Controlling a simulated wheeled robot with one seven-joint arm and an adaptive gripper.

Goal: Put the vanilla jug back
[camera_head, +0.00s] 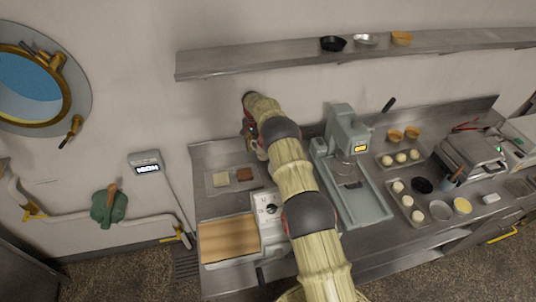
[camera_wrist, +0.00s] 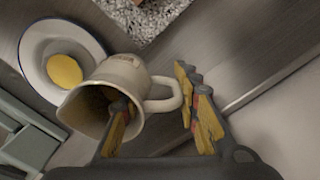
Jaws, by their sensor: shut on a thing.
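The vanilla jug (camera_wrist: 128,72), a cream jug with a loop handle, is in my gripper (camera_wrist: 156,95) in the wrist view. It is tilted, with its open mouth toward the camera. One finger shows at the mouth and the other lies beyond the handle, so the jug's wall and handle side are between them. I cannot read the jug's label. In the head view my gripper (camera_head: 251,130) is near the wall at the back of the counter, and my arm hides most of the jug there.
A blue-rimmed white dish (camera_wrist: 36,42) with a yellow round lies close beside the jug. A green-grey mixer (camera_head: 343,130) stands to the right. A wall shelf (camera_head: 270,60) runs above.

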